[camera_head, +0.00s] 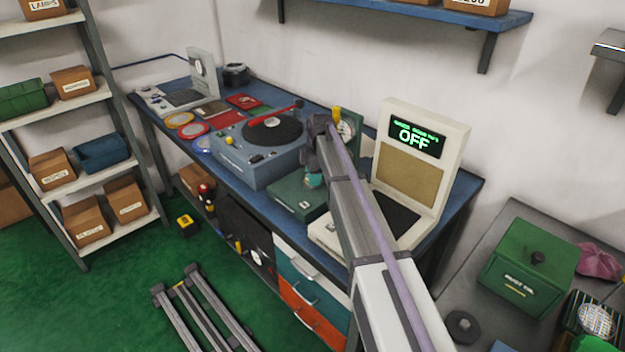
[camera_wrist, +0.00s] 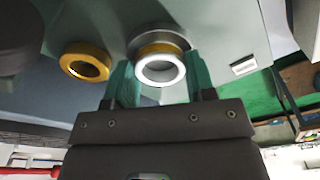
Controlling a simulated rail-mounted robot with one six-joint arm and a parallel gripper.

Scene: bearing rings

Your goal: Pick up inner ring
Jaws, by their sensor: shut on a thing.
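My gripper (camera_wrist: 160,84) is shut, its two green fingers on either side of a bright silver ring, which looks like the inner ring (camera_wrist: 160,82). The ring's round opening faces the camera. Just behind it show a gold ring (camera_wrist: 150,48) and a wider grey ring (camera_wrist: 148,38), partly hidden; I cannot tell whether they touch the silver ring. A separate gold ring (camera_wrist: 67,62) lies to the left on the grey-green surface. In the head view my gripper (camera_head: 314,179) is low over the bench, beside a dark green box; the rings cannot be made out there.
The dark green box (camera_head: 290,204) sits at the bench's front edge. A blue-grey turntable unit (camera_head: 255,168) stands to its left. A cream console with a screen reading OFF (camera_head: 416,138) stands to the right. Coloured discs and a cream device fill the bench's far left.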

